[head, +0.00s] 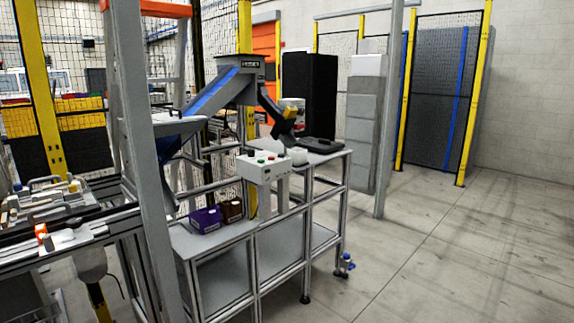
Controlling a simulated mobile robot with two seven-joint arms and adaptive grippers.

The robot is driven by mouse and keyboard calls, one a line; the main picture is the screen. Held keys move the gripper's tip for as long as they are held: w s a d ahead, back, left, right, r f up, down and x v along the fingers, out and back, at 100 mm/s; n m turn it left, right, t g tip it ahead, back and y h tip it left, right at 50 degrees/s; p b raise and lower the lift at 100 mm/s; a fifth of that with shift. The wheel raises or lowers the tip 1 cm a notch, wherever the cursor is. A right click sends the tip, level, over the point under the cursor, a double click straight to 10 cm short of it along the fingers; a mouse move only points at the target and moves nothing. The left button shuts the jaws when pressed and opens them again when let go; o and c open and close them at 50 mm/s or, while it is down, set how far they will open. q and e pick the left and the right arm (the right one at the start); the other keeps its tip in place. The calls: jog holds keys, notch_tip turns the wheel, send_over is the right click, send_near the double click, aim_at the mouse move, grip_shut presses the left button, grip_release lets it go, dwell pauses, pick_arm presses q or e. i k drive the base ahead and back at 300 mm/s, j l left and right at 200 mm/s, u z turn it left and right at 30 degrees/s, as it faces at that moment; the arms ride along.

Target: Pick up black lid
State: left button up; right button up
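A flat black object (318,145), which may be the black lid, lies on top of the grey metal-framed table (335,155) near the middle. It is small at this distance and its details are hard to make out. A black angled part (283,130) with a yellow piece sits just left of it, below the hopper machine. I cannot tell whether the two touch. Neither of my grippers can be made out in the head view, and nothing is seen holding the flat black object.
A white button box (263,167) stands at the table's front. A purple bin (206,220) and a brown bin (231,210) sit on a lower shelf. A fixture bench (65,243) and grey post (145,150) are at left. The concrete floor at right is open.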

aim_at(325, 146)
jog(key=i+j, duration=0.15)
jog(key=j, duration=0.25)
jog(key=i+j, duration=0.15)
jog(key=j, duration=0.3)
jog(key=i+j+u, duration=0.1)
jog(key=j, duration=0.3)
jog(key=i+j, duration=0.15)
jog(key=j, duration=0.25)
jog(key=i+j, duration=0.15)
jog(key=j, duration=0.3)
jog(key=u, duration=0.05)
